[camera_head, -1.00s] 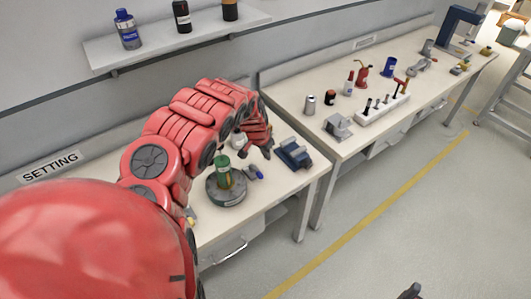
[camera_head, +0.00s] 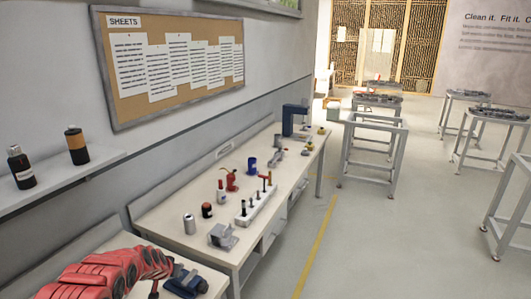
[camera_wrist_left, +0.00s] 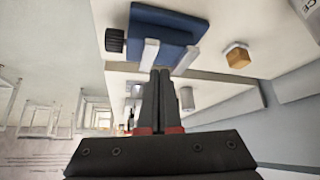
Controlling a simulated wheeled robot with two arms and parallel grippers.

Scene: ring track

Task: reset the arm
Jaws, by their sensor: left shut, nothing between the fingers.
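My left arm is red and comes in at the bottom left of the head view. Its left gripper (camera_head: 154,289) is low at the picture's edge, just left of a blue vise (camera_head: 187,281) on the near bench. In the left wrist view the two dark fingers (camera_wrist_left: 161,76) are together with nothing between them. The blue vise (camera_wrist_left: 168,30) shows beyond the fingertips there, with a black knob. I cannot tell the exact gap to it. My right gripper is not in view.
A wall shelf (camera_head: 60,180) with two bottles is at left. The floor (camera_head: 385,250) to the right is mostly open, with metal stands.

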